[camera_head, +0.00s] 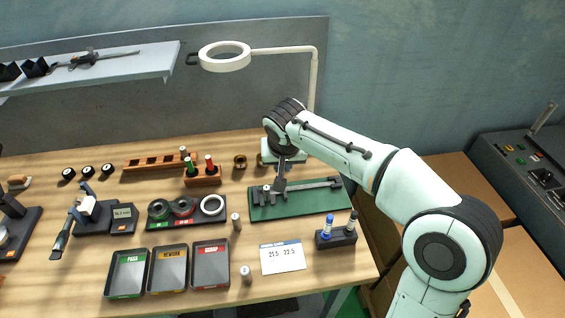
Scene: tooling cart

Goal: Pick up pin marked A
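Small grey metal pins stand on the wooden cart top. One pin (237,222) is upright near the middle, and another pin (246,274) is upright near the front edge, right of the trays. No letter A is legible on either at this size. My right gripper (281,187) points down over the green mat (310,208), behind and to the right of the middle pin and apart from it. Its fingers are small and dark against the mat and the grey tool there, so their opening is unclear. My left gripper is out of view.
Three trays, green (126,291), yellow (167,287) and red (210,282), line the front. A ring-gauge holder (187,223), a micrometer stand (97,218) and a marker holder (336,239) stand around. A lamp (225,58) overhangs the back. A white card (283,258) lies flat.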

